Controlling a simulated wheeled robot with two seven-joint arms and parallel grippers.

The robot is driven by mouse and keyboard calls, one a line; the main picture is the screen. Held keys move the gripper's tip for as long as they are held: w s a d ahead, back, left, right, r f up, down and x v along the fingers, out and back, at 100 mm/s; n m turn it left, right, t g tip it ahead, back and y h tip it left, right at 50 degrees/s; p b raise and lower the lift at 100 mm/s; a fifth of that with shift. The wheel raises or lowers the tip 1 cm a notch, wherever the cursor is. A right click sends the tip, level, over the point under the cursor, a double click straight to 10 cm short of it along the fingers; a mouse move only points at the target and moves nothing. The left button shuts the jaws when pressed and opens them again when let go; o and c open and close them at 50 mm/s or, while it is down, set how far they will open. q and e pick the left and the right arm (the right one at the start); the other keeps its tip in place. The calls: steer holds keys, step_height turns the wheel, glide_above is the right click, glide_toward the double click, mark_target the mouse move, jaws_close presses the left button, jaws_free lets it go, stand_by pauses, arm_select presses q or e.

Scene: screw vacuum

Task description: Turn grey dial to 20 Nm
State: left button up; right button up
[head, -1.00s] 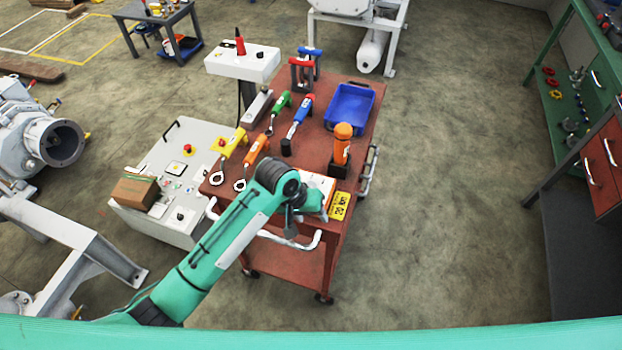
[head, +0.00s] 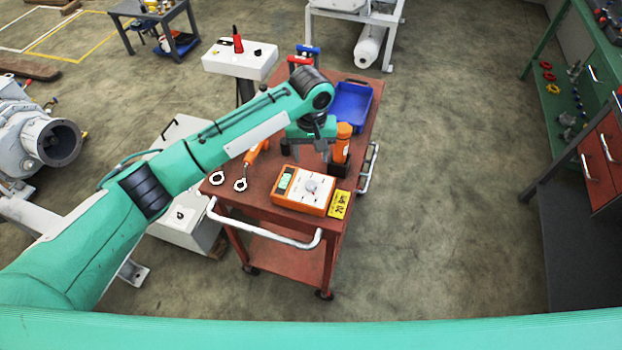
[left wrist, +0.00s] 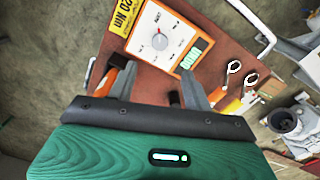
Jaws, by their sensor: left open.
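The orange control box with a white face (head: 290,192) sits on the near end of the red cart top. Its grey dial (head: 311,186) is at the middle of the face. In the left wrist view the grey dial (left wrist: 160,41) shows with a red mark above it, beside a green display (left wrist: 190,57). A yellow label reading 20 Nm (head: 340,204) lies beside the box. My left gripper (head: 325,156) is open and empty, beyond the box and near the orange cylindrical tool (head: 342,140). Its two grey fingers (left wrist: 160,90) point toward the box, apart from the dial. My right gripper does not show.
The red cart (head: 262,205) also carries wrench-ended tools (head: 240,184) on the left and a blue bin (head: 352,106) at the back. A white rail (head: 265,232) runs along its near edge. Floor to the right is clear.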

mark_target(311, 184)
arm_select(q)
step_height(311, 184, down, 12)
steer(key=p, duration=0.2)
steer(key=shift+p, duration=0.35)
steer(key=c, duration=1)
